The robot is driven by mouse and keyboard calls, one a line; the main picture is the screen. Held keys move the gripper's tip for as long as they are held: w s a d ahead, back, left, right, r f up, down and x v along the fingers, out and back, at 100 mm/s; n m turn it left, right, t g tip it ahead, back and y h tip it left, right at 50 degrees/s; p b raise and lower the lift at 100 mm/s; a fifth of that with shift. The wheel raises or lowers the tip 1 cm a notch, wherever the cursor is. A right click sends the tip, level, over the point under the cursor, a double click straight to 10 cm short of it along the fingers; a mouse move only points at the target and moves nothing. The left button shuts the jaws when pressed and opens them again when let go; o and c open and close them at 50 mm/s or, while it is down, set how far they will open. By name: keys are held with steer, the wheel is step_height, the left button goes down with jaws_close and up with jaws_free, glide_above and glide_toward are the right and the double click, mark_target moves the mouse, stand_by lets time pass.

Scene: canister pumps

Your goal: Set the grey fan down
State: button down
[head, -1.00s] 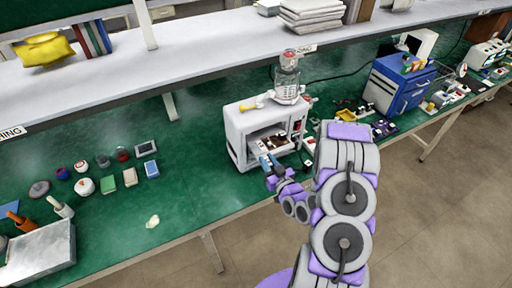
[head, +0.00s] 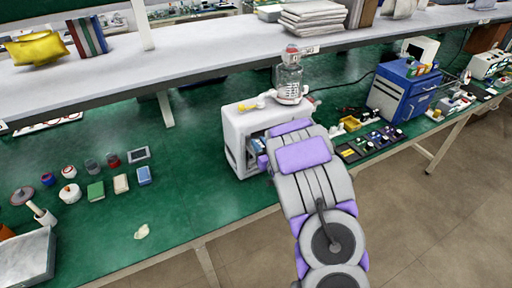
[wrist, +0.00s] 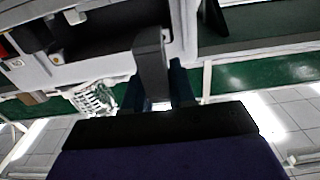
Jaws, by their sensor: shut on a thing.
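In the wrist view, my gripper (wrist: 155,88) has its dark teal fingers closed around an upright grey piece, which I take to be the grey fan (wrist: 151,62). It shows nearly edge-on, so its full shape cannot be told. Its top end stands in front of the dark opening of a white cabinet (wrist: 85,68). Whether it touches the cabinet cannot be told. In the head view, my arm covers the gripper and the fan, in front of the open side of the white cabinet (head: 237,140).
A clear bottle (head: 290,82) and a yellow-ended item stand on the cabinet. Small parts (head: 370,142) and a blue cabinet (head: 402,92) lie to the right. Jars and small boxes (head: 95,190) stand at left. The green bench (head: 190,190) between is mostly clear.

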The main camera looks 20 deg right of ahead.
steer(key=shift+w+d+f, duration=0.15)
steer(key=shift+w+d, duration=0.05)
steer(key=shift+w, duration=0.7)
steer(key=shift+w+d+f, duration=0.1)
steer(key=shift+w+d, duration=0.1)
steer(key=shift+w, duration=0.7)
steer(key=f, duration=0.1)
steer(key=w+f+b, duration=0.1)
steer(key=f, duration=0.1)
steer(key=shift+w+f, duration=0.1)
steer(key=shift+f, duration=0.05)
steer(key=c, duration=0.9)
jaws_free()
steer(key=shift+c, duration=0.2)
steer(key=shift+f, duration=0.1)
